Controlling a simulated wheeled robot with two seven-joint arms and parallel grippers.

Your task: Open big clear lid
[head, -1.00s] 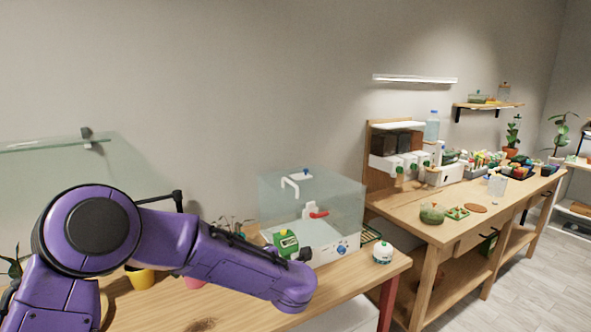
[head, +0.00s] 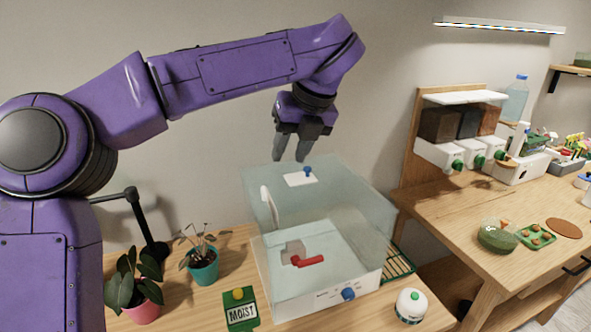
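The big clear lid (head: 345,190) is a see-through box-shaped cover on a propagator with a white base (head: 325,304), and it looks closed. A white curved handle (head: 268,205) shows on the lid's left part. A white plate with a blue knob (head: 307,172) is on its top. A red-handled grey piece (head: 308,261) shows inside through the clear wall. My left gripper (head: 292,158) points down above the lid's back left part, its two dark fingers apart with nothing between them. It appears apart from the lid. My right gripper is out of view.
A green "MOIST" meter (head: 241,313) lies in front left of the box. A teal pot (head: 204,270) and a pink pot (head: 145,311) stand left, near a black stand (head: 155,250).

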